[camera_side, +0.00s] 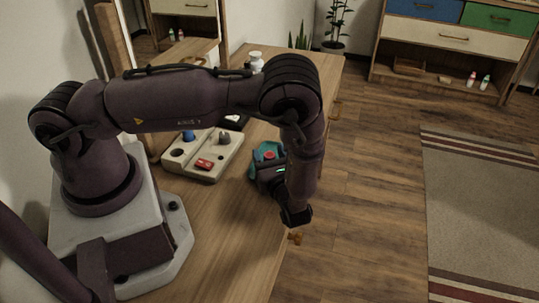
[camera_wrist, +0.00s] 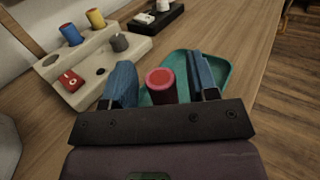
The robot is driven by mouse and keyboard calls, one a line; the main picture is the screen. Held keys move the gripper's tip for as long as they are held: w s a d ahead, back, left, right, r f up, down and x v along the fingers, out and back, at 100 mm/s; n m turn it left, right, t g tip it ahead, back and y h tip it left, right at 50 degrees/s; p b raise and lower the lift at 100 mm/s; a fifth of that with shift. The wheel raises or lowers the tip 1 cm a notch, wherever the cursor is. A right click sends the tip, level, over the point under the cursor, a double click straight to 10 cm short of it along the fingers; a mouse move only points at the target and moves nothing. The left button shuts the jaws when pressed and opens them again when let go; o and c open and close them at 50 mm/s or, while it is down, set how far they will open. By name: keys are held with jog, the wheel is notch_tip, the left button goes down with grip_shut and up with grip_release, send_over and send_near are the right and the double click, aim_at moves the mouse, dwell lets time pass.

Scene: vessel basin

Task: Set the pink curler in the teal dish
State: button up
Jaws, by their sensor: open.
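The pink curler (camera_wrist: 161,86) shows in the wrist view as a cylinder with a reddish-pink top, standing about upright between my fingers. It appears to be within the teal dish (camera_wrist: 226,62); its foot is hidden by my gripper's body. My gripper (camera_wrist: 160,62) is open, with one blue finger on each side of the curler and a visible gap to each. In the side view the curler's red top (camera_side: 269,155) shows against the teal dish (camera_side: 262,147), close to the table's right edge. My arm covers part of the dish there.
A beige block with holes (camera_wrist: 93,75) stands left of the dish. It holds a blue (camera_wrist: 70,34), a yellow (camera_wrist: 95,18) and a grey cylinder (camera_wrist: 119,42); a red piece (camera_wrist: 70,80) lies on it. A black tray (camera_wrist: 158,20) with white items is behind. Bare table lies to the right.

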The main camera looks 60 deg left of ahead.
jog(key=d, duration=0.4)
jog(key=s+d, duration=0.1)
jog(key=d, duration=0.3)
jog(key=s+d, duration=0.1)
jog(key=d, duration=0.3)
jog(key=shift+r, duration=0.1)
jog(key=s+a+r+n+t+h, duration=0.1)
jog(key=s+r+n+h, duration=0.3)
jog(key=r, duration=0.6)
jog(key=s+a+r+n+t+h, duration=0.1)
jog(key=s+a+r+n+h, duration=0.2)
jog(key=r+n+h, duration=0.5)
jog(key=s+a+r+n+h, duration=0.2)
jog(key=s+r+n+h, duration=0.2)
jog(key=r, duration=0.8)
jog(key=n+h, duration=0.2)
jog(key=n, duration=0.1)
jog(key=shift+s+a+r+n+t, duration=0.15)
jog(key=shift+s+r+n+t, duration=0.15)
jog(key=shift+s+r+t, duration=0.1)
